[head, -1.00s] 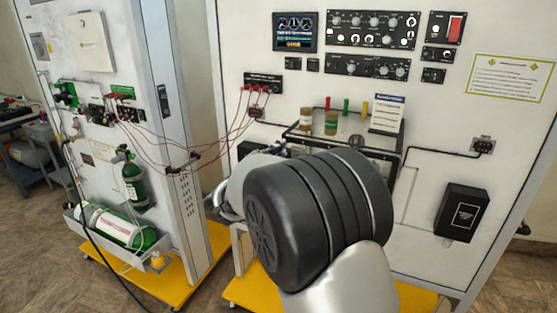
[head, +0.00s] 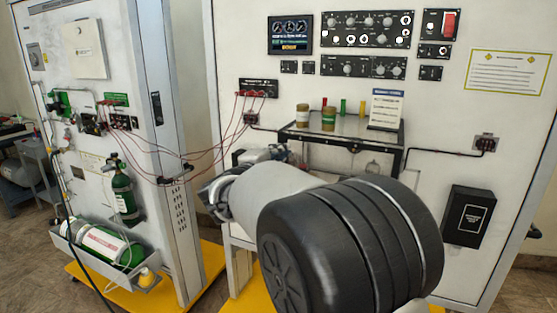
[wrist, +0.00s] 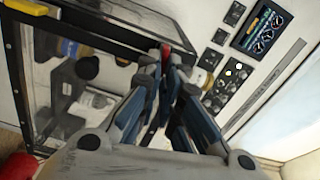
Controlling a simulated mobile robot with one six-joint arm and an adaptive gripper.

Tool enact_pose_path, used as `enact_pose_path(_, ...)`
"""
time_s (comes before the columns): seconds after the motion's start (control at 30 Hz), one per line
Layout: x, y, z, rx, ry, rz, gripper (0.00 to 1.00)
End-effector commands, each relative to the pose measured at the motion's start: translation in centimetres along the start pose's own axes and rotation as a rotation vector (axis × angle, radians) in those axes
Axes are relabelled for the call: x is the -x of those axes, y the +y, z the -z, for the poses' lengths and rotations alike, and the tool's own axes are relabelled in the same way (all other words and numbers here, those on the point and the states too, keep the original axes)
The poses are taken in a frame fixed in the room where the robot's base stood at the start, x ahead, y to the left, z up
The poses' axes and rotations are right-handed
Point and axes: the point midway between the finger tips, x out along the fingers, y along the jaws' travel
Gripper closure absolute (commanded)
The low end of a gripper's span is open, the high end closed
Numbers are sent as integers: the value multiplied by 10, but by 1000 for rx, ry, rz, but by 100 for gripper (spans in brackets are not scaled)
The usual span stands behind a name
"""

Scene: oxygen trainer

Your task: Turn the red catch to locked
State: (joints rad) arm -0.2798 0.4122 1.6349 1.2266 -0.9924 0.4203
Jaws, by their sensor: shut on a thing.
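My gripper (wrist: 174,72) shows in the wrist view, its blue-grey fingers closed on a narrow dark thing with a reddish-brown tint. The fingers hide most of that thing, so I cannot tell if it is the red catch. My arm covers much of the lower middle there, and my fingers are not clear. A red rounded shape (wrist: 18,166) is at the lower left of the wrist view.
The shelf's black frame (head: 354,139) juts from the white panel and carries two jars (head: 328,118) and a sign card (head: 386,108). Red cables (head: 205,152) hang between this panel and the left cabinet. A black box (head: 467,216) is on the panel at right.

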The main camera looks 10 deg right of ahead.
Motion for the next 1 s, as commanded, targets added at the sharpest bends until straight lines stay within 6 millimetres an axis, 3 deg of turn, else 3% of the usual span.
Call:
enact_pose_path(0.33,0,4,0,-147,1,-2,100)
enact_pose_path(0.9,0,4,0,-176,1,-2,100)
enact_pose_path(0.93,0,4,0,-176,1,-2,93)
enact_pose_path(1.0,0,4,0,-176,0,-2,88)
